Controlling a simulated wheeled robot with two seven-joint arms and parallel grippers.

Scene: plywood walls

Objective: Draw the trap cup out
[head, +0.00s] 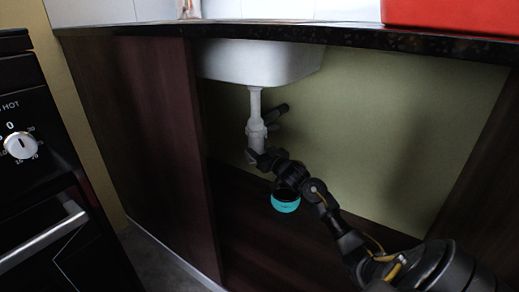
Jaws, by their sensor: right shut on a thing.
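A white drain pipe (255,105) comes down from the sink, with a thicker white trap body below it. The trap cup (257,143) appears as the white lower end of this trap. My right gripper (258,158) reaches in from the lower right and is shut on the trap cup at its bottom. The fingers are small and dark, so their exact hold is hard to see. The trap cup looks upright and in line with the pipe; I cannot tell whether it is apart from it. My left gripper is not in view.
A turquoise round container (285,203) stands on the dark cabinet floor below my right wrist. The white sink basin (255,62) hangs above. A dark cabinet panel (135,130) closes the left side, beside a black oven (40,170). A black counter edge (420,42) runs overhead.

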